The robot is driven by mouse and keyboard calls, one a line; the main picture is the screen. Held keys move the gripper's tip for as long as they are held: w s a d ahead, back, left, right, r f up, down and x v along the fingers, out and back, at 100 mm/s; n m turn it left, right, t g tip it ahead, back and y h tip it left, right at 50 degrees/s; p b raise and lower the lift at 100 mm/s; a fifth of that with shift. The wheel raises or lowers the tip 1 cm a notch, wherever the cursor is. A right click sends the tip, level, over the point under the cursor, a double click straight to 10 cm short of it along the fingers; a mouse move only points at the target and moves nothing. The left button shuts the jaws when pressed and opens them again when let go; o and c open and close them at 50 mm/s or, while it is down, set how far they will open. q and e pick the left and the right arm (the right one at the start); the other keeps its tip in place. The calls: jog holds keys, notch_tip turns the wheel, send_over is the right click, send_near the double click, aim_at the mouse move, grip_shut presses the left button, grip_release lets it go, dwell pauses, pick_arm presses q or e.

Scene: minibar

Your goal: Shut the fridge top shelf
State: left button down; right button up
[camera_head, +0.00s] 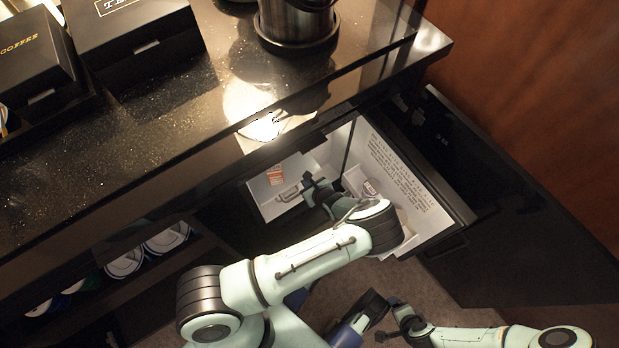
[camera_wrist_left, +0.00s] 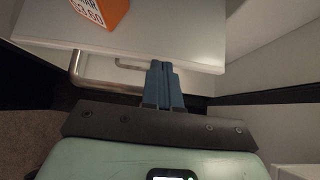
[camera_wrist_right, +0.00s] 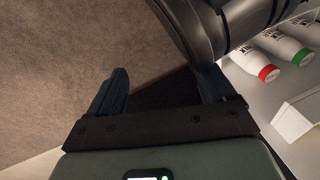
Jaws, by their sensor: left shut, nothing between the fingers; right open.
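The fridge top shelf (camera_head: 262,202) is a white panel with an orange price label and a metal bar handle (camera_head: 290,194). It shows inside the open fridge under the counter, and I cannot tell exactly how far it is out. My left gripper (camera_head: 312,187) is shut and empty close beside the handle. In the left wrist view, the shut left fingertips (camera_wrist_left: 160,70) are against or just in front of the white shelf (camera_wrist_left: 150,42), and its bent handle (camera_wrist_left: 77,65) is at their left. My right gripper (camera_head: 388,322) is open and empty, low over the floor.
The dark fridge door (camera_head: 500,220) stands wide open at the right. A white panel with printed text (camera_head: 385,170) is beside the shelf. Bottles with red and green caps (camera_wrist_right: 268,73) show in the right wrist view. The counter (camera_head: 150,150) holds black boxes and a bucket (camera_head: 298,25).

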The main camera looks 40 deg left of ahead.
aim_at(291, 163)
pick_arm(q)
jog(key=a, duration=0.2)
jog(key=w+a+p, duration=0.1)
jog(key=a, duration=0.1)
jog(key=shift+r, duration=0.15)
jog(key=a, duration=0.2)
jog(key=w+a+p, duration=0.1)
jog(key=a, duration=0.1)
jog(key=shift+w+a, duration=0.1)
jog(key=shift+w, duration=0.1)
jog(key=shift+a, duration=0.15)
pick_arm(e)
jog(key=r, duration=0.1)
jog(key=w+r, duration=0.1)
jog(key=a+r, duration=0.1)
jog(key=shift+w+t, duration=0.25)
jog(key=shift+t, duration=0.15)
